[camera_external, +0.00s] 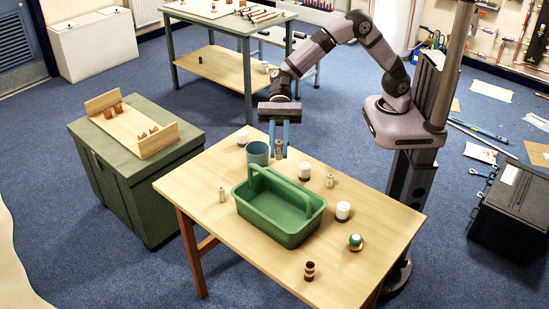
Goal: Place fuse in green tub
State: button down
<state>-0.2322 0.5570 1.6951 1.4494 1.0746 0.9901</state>
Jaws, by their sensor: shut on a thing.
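The green tub (308,222), with a carrying handle arched over it, stands upright on the wooden table. My gripper (278,151) points down above the table, just beyond the tub's back edge in the picture. The fuse is upright and appears outside the tub.
A blue mug (258,153) stands close behind the tub, left of my gripper. White-and-dark cylinders (304,171) (343,211), a green-and-white item (355,242) and a brown banded item (309,270) are on the table. The front left of the table (215,225) is clear.

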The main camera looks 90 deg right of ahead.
aim_at(278, 179)
jog(key=shift+f+p, duration=0.6)
jog(key=shift+f, duration=3.2)
jog(key=shift+f, duration=0.2)
jog(key=c, duration=1.6)
grip_release()
jog(key=shift+r, duration=0.15)
jog(key=shift+r, duration=0.15)
jog(key=shift+d, duration=0.45)
jog(key=b+v, duration=0.2)
jog(key=v, duration=0.9)
jog(key=shift+r, duration=0.1)
